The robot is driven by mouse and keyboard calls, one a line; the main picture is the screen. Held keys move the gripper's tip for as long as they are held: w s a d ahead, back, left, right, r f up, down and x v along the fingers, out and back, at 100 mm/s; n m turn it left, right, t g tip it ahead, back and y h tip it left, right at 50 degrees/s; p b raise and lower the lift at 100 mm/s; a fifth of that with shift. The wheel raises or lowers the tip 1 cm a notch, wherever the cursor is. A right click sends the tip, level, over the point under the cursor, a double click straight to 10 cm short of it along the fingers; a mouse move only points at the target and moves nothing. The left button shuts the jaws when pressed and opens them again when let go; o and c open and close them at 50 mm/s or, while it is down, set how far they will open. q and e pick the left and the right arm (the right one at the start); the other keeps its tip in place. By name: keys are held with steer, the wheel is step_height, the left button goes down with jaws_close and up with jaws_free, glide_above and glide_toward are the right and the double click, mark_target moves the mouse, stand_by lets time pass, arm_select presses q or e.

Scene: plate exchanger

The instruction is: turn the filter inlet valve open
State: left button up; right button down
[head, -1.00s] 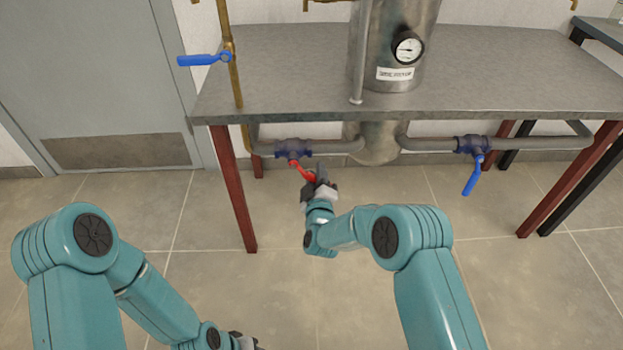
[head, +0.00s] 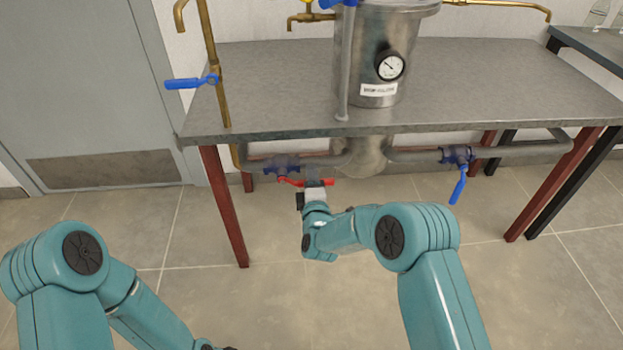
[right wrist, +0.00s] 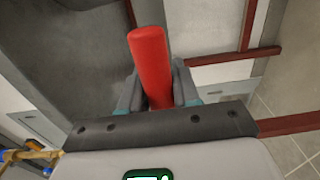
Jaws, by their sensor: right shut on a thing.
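A valve with a blue body (head: 281,164) sits on the grey pipe under the table's left half. Its red lever handle (head: 289,181) points right, close to level and nearly in line with the pipe. My right gripper (head: 315,183) is shut on this handle. In the right wrist view the red handle (right wrist: 149,55) stands between the two fingers, its rounded end sticking out past them. My left gripper (head: 217,347) barely shows at the bottom edge; its fingers are out of view.
A second valve with a blue handle (head: 458,186) hangs from the right pipe. A blue lever (head: 186,83) is on the brass pipe at left. The steel filter vessel (head: 372,50) stands through the metal table (head: 240,85). Red table legs (head: 224,208) flank the open floor.

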steer(key=shift+w+r, duration=0.1)
steer(key=shift+r, duration=0.25)
steer(key=c, duration=0.9)
jaws_free()
steer(key=shift+f, duration=0.1)
steer(key=shift+s, duration=0.2)
steer(key=s+p, duration=0.3)
steer(key=s, duration=1.3)
